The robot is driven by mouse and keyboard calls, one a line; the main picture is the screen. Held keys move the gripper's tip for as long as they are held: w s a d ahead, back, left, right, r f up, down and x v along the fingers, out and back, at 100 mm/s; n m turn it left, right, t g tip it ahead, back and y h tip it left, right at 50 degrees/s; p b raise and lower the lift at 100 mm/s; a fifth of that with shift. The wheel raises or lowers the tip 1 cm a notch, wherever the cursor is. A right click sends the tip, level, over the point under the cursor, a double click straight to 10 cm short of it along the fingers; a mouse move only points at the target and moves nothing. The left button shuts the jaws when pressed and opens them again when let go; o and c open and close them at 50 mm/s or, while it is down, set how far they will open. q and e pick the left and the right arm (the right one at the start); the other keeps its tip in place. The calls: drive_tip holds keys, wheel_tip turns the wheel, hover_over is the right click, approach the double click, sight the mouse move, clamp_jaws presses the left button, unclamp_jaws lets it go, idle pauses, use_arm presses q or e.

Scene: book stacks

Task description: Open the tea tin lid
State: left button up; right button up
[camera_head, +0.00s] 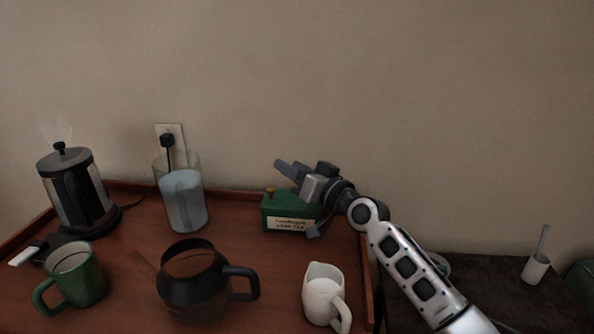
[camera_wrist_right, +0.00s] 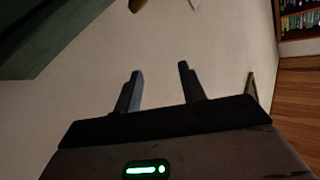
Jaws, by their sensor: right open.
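The green tea tin (camera_head: 283,222) with a cream label stands at the back right of the wooden tray. Its brass-coloured knob (camera_head: 270,190) shows on top, and its lid looks closed. My left gripper is not in view.
A black coffee pot (camera_head: 190,290), a white jug (camera_head: 322,300), a green mug (camera_head: 78,280), a glass of bluish liquid (camera_head: 183,205) and a steaming kettle (camera_head: 72,190) share the tray (camera_head: 120,255). The wall is close behind. A white cup (camera_head: 535,268) stands far right.

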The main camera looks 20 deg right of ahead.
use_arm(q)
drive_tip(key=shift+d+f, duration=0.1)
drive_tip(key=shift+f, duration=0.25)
use_arm(e)
drive_tip(key=v, duration=1.6)
drive_tip(key=shift+w, duration=0.1)
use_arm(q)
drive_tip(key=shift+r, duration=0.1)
